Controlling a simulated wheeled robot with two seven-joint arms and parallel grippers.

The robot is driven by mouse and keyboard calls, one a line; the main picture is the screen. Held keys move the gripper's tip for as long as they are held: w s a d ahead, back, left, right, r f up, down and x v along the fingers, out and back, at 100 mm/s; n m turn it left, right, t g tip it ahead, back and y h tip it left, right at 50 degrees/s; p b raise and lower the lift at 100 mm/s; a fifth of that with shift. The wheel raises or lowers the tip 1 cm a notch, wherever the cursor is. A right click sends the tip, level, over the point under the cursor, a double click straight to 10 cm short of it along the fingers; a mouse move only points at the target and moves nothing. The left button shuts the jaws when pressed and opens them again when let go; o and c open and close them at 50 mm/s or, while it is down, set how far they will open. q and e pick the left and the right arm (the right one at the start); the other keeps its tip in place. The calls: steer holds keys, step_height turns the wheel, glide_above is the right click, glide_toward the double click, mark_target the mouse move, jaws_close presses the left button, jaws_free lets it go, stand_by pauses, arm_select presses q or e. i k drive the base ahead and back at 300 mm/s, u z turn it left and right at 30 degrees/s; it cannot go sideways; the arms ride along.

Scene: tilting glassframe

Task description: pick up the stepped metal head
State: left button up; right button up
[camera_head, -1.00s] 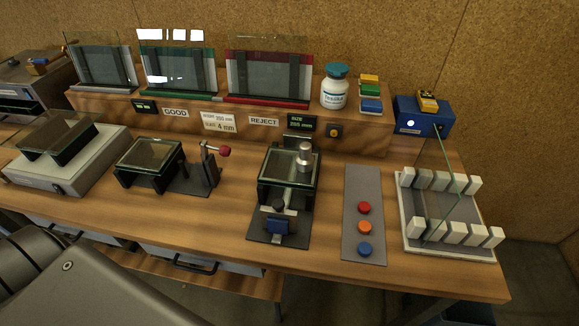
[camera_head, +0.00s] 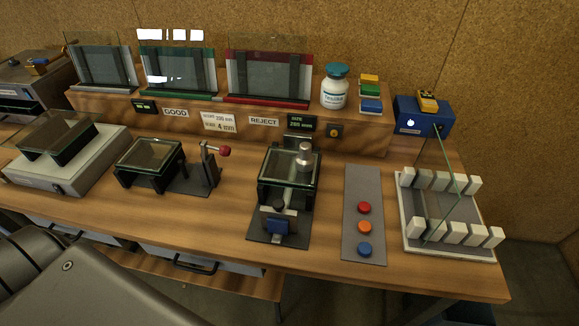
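The stepped metal head (camera_head: 304,156) is a small silvery cylinder with a narrower upper part. It stands upright at the back right of a dark square fixture with a glass top (camera_head: 286,181), right of the middle of the bench. I cannot tell whether it rests on the glass or is joined to the fixture. A grey arm link of mine fills the lower left corner. Neither gripper shows in this view.
A clamp with a red knob (camera_head: 224,151) stands left of the fixture. A panel with red, orange and blue buttons (camera_head: 364,215) and a white-pegged rack (camera_head: 450,250) lie to the right. A raised shelf (camera_head: 365,128) with a white bottle (camera_head: 335,92) runs behind.

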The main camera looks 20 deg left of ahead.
mark_target(305, 160)
steer(key=u, duration=2.1)
steer(key=k, duration=0.7)
steer(key=z, duration=1)
steer(key=i, duration=0.5)
steer(key=z, duration=0.1)
